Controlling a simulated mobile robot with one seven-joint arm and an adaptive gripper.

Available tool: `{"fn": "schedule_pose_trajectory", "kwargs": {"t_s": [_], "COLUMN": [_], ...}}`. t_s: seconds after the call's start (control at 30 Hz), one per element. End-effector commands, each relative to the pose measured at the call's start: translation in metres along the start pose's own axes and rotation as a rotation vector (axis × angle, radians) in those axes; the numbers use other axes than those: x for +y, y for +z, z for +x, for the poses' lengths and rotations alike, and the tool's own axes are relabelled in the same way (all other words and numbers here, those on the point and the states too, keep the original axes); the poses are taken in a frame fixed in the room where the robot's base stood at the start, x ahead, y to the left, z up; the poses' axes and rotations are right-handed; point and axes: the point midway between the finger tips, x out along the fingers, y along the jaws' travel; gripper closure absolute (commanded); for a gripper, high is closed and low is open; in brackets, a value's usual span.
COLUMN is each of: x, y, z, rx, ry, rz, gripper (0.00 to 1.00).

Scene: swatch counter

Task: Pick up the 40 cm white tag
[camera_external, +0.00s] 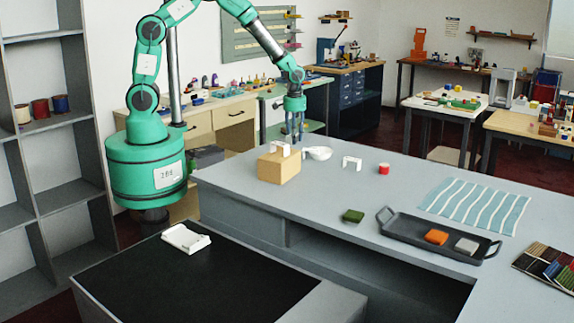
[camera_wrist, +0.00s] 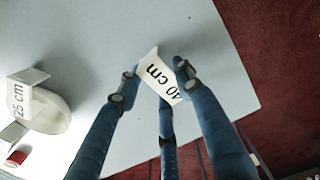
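The white 40 cm tag (camera_wrist: 163,84) shows in the wrist view, its print readable, between the spread fingers of my gripper (camera_wrist: 157,70). The block cannot be made out in the wrist view.
A green block (camera_external: 353,216) and a dark tray (camera_external: 404,234) are farther right. The counter edge is close behind my gripper.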

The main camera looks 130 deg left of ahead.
Motion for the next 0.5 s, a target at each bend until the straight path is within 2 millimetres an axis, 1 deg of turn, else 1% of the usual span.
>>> {"fn": "schedule_pose_trajectory", "kwargs": {"t_s": [0.33,0.5], "x": [0.0001,0.0004], "y": [-0.0001,-0.0004], "z": [-0.001,-0.0079], "rx": [0.0,0.001], "ry": [0.0,0.001], "rz": [0.0,0.0], "gripper": [0.79,0.79]}}
